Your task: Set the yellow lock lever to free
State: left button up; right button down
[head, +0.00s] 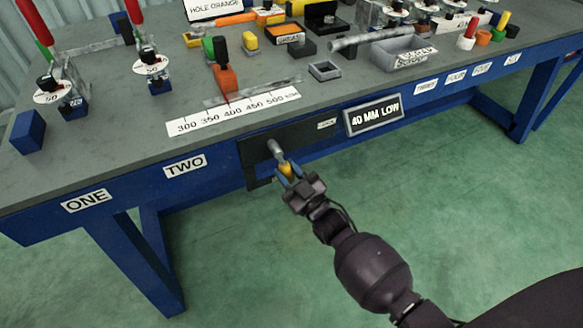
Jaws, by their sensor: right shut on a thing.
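The yellow lock lever (286,169) sticks out below a grey round pivot (275,148) on a dark plate (255,149) on the front face of the blue bench. It points down and slightly right. My right gripper (287,174) is shut on the lever, with a finger on each side of it. The gripper hides the lever's lower end. A small white label (326,124) sits on the plate to the right of the pivot, too small to read. My left gripper is not in view.
The blue bench (50,226) with a grey top carries several levers, blocks and a number scale (235,113). A "40 MM LOW" sign (374,115) hangs on the front, right of the lever. Bench legs (140,265) stand below. The green floor in front is clear.

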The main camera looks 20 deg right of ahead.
jog(key=shift+a+f+m+h, duration=0.1)
jog(key=shift+a+m+h, duration=0.25)
jog(key=shift+m, duration=0.35)
jog(key=shift+t, duration=0.4)
jog(key=c, duration=0.9)
grip_release()
